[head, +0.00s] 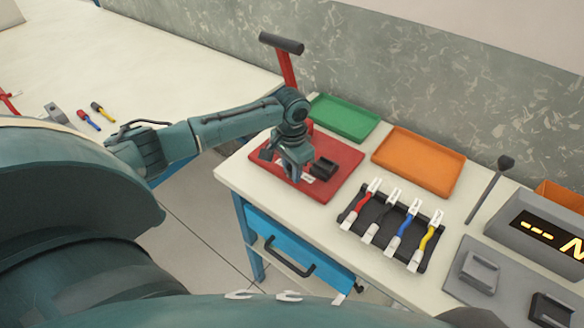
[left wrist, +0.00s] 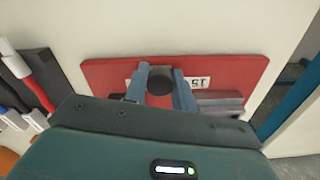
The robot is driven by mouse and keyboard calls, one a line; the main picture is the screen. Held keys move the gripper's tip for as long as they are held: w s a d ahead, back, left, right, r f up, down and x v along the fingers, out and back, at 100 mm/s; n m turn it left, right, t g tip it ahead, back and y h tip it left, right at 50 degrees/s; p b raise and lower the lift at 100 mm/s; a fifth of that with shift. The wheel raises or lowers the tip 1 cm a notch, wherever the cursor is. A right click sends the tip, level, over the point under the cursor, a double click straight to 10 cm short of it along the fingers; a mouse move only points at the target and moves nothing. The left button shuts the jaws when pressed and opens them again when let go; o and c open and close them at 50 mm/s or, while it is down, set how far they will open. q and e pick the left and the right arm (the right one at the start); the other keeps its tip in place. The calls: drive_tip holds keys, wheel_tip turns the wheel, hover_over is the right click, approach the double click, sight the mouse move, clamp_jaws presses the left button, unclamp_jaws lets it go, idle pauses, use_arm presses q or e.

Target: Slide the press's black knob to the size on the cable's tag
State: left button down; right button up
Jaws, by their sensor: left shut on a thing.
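The red press (head: 341,161) stands on the table, with a red lever and a black handle (head: 281,43) rising at its back. My left gripper (head: 298,175) reaches down over the press's base. In the left wrist view its two fingers (left wrist: 161,92) are shut on the black knob (left wrist: 160,79), one on each side. A white strip with black lettering (left wrist: 198,83) lies beside the knob, partly hidden by the fingers. Several cables with white ends, one of them red (head: 367,200), lie in a black rack (head: 375,235). I cannot read any tag on them. My right gripper is not in view.
A green tray (head: 343,118) and an orange tray (head: 418,161) lie empty behind the press. A grey box with a lit display (head: 545,232) and grey fixtures (head: 478,271) stand at the right. A blue drawer (head: 290,250) is below the table's front edge.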

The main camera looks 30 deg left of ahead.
sight(282, 173)
use_arm(q)
drive_tip(key=shift+a+r+p, duration=0.2)
drive_tip(key=shift+a+p, duration=0.55)
drive_tip(key=shift+a, duration=0.5)
drive_tip(key=shift+w+a+f, duration=0.1)
drive_tip(key=shift+a, duration=0.2)
drive_tip(key=c, duration=1.1)
unclamp_jaws()
drive_tip(key=shift+f, duration=0.1)
drive_tip(key=shift+c, duration=0.2)
wheel_tip(282, 173, up, 13)
drive_tip(key=shift+d, duration=0.1)
